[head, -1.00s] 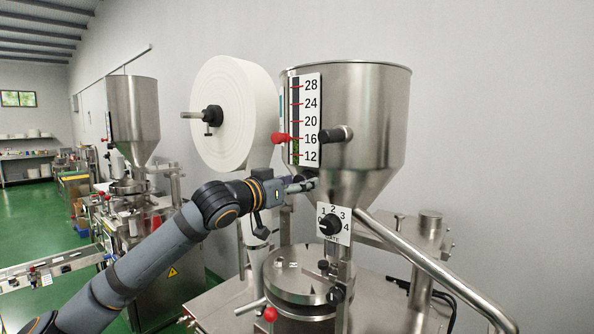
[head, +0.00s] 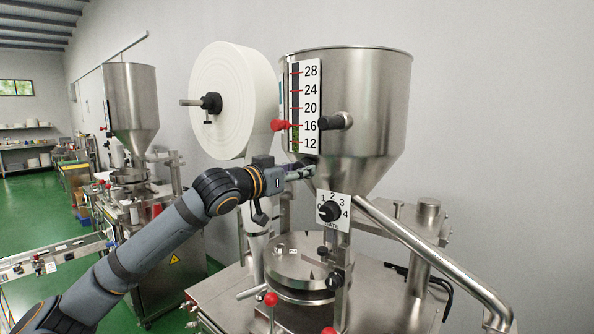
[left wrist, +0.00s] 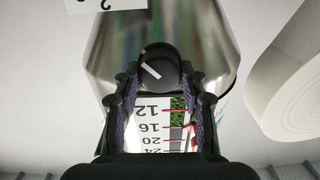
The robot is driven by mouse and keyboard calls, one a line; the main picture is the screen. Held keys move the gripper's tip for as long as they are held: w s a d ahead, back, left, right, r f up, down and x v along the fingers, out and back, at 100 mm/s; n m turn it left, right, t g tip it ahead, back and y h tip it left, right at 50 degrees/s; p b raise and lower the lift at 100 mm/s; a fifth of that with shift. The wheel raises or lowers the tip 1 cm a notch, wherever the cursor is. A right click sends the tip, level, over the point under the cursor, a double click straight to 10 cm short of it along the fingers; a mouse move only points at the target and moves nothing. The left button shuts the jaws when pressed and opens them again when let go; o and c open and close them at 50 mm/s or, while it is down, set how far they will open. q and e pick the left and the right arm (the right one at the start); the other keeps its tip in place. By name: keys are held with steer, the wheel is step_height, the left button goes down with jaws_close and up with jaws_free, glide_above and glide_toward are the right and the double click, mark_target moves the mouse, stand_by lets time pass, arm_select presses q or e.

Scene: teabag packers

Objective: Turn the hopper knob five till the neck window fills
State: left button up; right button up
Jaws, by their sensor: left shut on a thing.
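The steel hopper (head: 375,100) carries a white level scale (head: 311,106) with a dark window strip (head: 295,106), green fill low in it, and a red pointer (head: 281,125) near 16. My left gripper (head: 308,170) is at the hopper just below the scale. In the left wrist view its fingers (left wrist: 160,82) are closed about a black knob (left wrist: 158,68) with a white pointer line. The head view hides this knob behind the gripper. Below right is a gate dial plate (head: 344,198) with a black knob (head: 329,212), its pointer towards the left. My right gripper is out of view.
A white paper roll (head: 235,95) is left of the hopper. A black side knob (head: 335,122) sticks out right of the scale. A slanting steel pipe (head: 430,255) and a round lidded drum (head: 300,268) stand below. A second machine (head: 130,110) is further back left.

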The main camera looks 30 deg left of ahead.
arm_select(q)
steer(key=shift+d+m+p, duration=0.1)
steer(key=shift+m+p, duration=0.55)
steer(key=shift+m, duration=3.75)
steer(key=o, duration=1.2)
steer(key=shift+c, duration=0.2)
